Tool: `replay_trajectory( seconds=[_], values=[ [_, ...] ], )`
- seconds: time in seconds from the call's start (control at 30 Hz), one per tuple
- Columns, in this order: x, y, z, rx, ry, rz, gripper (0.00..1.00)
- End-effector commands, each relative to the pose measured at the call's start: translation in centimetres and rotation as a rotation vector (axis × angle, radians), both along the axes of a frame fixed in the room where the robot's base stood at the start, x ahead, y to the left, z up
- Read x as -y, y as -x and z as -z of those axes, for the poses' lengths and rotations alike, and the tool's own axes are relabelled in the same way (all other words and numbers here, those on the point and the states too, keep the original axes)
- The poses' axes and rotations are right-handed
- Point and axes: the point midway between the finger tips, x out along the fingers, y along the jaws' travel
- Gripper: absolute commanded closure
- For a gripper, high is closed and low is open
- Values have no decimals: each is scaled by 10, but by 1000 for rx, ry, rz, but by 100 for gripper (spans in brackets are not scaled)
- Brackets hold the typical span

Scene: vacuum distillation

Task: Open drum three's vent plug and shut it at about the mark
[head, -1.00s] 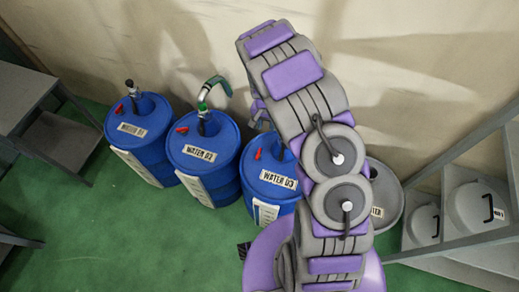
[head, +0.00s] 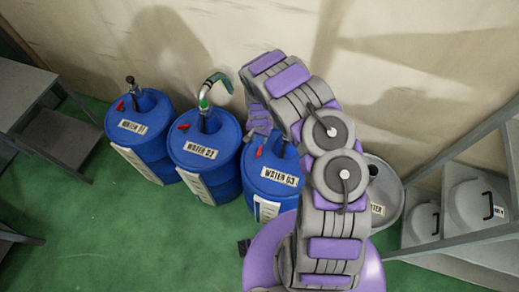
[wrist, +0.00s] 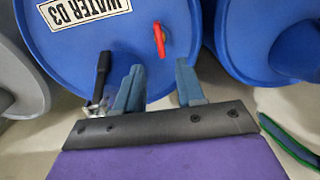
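Drum three is the blue drum (head: 292,203) labelled WATER 03 in the head view, partly behind my arm. Its top fills the upper middle of the wrist view (wrist: 75,50), with the label reading WATER D3. A red plug or lever (wrist: 159,38) stands on that top; it also shows in the head view (head: 259,151). My gripper (wrist: 158,67) is open, its two blue-grey fingers apart. In the wrist view the red piece appears between and beyond the fingertips, with no visible contact. I cannot make out a mark.
A black upright fitting (wrist: 101,75) stands close beside the left finger. Two more blue drums (head: 142,137) (head: 206,166) stand left, one with a curved pipe (head: 212,88). A grey drum (head: 388,190) and shelf (head: 465,238) are right. Green floor in front is clear.

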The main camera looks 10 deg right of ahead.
Motion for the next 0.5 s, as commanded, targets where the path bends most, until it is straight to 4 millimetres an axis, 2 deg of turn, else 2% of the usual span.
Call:
replay_trajectory(
  seconds=[0.03, 0.3, 0.5],
  values=[
    [0, 2, 15, -5, -2, 0, 62],
    [0, 1, 67, -4, -4, 1, 62],
    [0, 1, 91, -2, -2, 0, 62]
  ],
)
